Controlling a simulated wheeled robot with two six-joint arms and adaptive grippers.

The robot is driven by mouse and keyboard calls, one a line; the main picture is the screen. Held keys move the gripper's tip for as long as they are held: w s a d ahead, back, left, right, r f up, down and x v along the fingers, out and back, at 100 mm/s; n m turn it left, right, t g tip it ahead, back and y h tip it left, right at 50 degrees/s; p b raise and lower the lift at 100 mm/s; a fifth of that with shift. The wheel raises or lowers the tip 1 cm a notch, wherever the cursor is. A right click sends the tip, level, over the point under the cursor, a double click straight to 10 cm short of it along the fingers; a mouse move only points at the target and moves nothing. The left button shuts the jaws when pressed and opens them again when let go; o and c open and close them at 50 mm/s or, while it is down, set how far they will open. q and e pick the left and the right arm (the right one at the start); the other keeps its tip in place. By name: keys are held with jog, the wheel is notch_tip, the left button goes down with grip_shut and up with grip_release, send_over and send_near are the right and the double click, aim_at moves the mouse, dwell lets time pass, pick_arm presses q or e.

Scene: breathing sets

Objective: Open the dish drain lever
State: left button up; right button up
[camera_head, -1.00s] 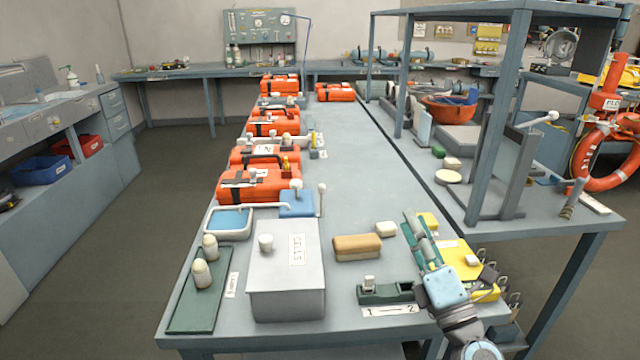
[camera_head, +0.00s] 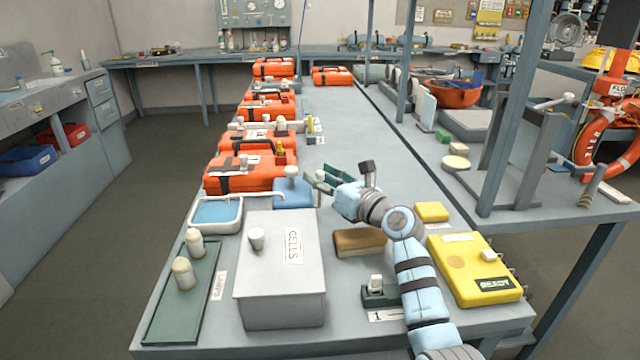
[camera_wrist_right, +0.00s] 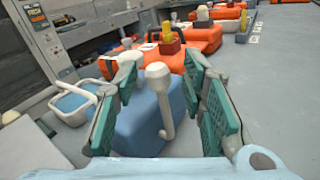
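My right gripper (camera_head: 322,182) is open beside the blue block (camera_head: 292,194) in the head view. In the right wrist view, a white lever (camera_wrist_right: 163,100) with a rounded top stands upright between the open fingers (camera_wrist_right: 162,115), in front of the blue block (camera_wrist_right: 146,128). No finger visibly grips it. In the head view, a white knob (camera_head: 291,171) shows above the block, while my gripper hides much of the lever's place. The white-rimmed dish (camera_head: 241,224) with blue inside lies left of the block; it also shows in the right wrist view (camera_wrist_right: 57,93). My left gripper is not in view.
A grey CELLS box (camera_head: 270,300) stands in front of the dish and block. A tan sponge-like block (camera_head: 358,243) lies under my right arm. Orange cases (camera_head: 250,173) line the table's left side behind. A yellow box (camera_head: 475,270) lies right. The table's middle rear is clear.

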jog(key=shift+w+a, duration=0.15)
jog(key=shift+w, duration=0.05)
jog(key=shift+a+r, duration=0.1)
jog(key=shift+r, duration=0.05)
grip_shut()
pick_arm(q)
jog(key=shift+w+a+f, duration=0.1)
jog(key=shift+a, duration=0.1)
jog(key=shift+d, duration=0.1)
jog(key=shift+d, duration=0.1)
